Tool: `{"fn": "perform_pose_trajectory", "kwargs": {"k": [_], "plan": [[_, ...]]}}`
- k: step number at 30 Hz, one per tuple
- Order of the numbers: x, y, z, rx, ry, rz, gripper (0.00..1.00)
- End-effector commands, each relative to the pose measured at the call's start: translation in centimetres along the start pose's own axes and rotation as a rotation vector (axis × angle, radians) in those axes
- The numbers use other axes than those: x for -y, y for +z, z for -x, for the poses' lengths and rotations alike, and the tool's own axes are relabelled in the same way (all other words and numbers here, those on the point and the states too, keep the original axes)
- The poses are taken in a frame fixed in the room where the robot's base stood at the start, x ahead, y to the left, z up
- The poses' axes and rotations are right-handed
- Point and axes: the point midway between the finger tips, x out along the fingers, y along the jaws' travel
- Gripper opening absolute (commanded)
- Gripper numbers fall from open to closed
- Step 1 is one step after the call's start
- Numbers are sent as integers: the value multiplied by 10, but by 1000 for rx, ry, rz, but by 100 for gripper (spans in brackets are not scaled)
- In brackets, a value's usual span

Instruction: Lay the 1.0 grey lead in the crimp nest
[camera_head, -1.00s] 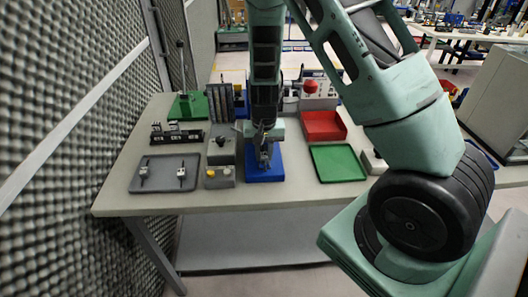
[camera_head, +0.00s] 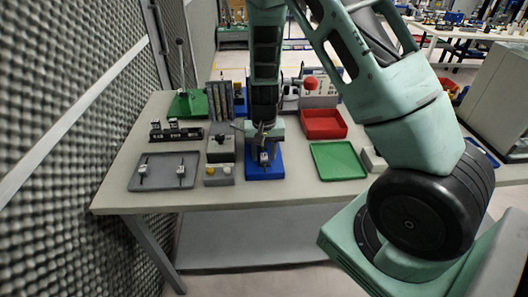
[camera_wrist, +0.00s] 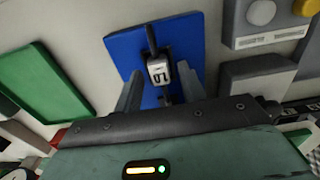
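A lead with a small grey labelled body and a dark rod-like end (camera_wrist: 157,72) lies on a blue plate (camera_wrist: 122,46). The marking looks like 1.0 upside down, but it is small. In the head view the lead (camera_head: 264,157) is on the blue plate (camera_head: 272,173) near the bench's front edge. My gripper (camera_head: 263,137) is above it, with its fingers apart on either side of the lead in the wrist view. A gap shows between lead and fingers. How the lead sits in any nest on the plate is too small to tell.
A grey tray (camera_head: 160,182) at left holds two similar pieces. A black rack (camera_head: 176,134) stands behind it. A button box (camera_head: 219,180) and grey block (camera_head: 221,157) sit left of the blue plate. A green tray (camera_head: 338,172) and red bin (camera_head: 323,133) are at right.

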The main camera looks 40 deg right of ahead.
Motion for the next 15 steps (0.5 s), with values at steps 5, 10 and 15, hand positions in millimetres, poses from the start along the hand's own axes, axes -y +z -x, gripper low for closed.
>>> {"fn": "perform_pose_trajectory", "kwargs": {"k": [5,10,15], "plan": [[0,0,0,1,0,0,46],[0,0,2,0,0,1,46],[1,0,21,-3,-2,2,46]]}}
